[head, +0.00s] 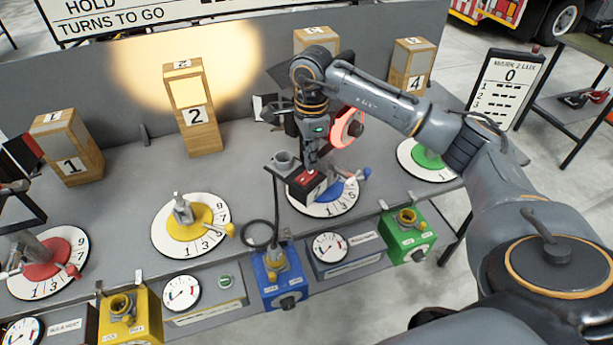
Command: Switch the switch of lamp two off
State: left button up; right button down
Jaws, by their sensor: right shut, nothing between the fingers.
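Lamp two (190,115) is a tall wooden block marked 2, standing at the back of the grey bench. A warm round glow lights the panel behind it. I cannot make out its switch for certain. My right gripper (309,172) points down, right of lamp two, shut and empty. It is over a dark box with a red top (308,188) at the blue dial (343,191); I cannot tell whether they touch. Dark and grey parts (14,205) at the left edge may be my left gripper, but its fingers do not show clearly.
Lamp one (69,150) and lamp four (408,65) stand left and right. Yellow (195,222), red (50,268) and green (428,160) dials lie on the bench. A blue box (281,284) and a green box (408,242) are along its front.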

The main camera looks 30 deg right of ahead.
aim_at(311, 171)
jog(key=shift+f+b, duration=0.65)
jog(key=shift+f, duration=0.2)
dwell(0.3)
jog(key=shift+r+p, duration=2.1)
jog(key=shift+r, duration=1.45)
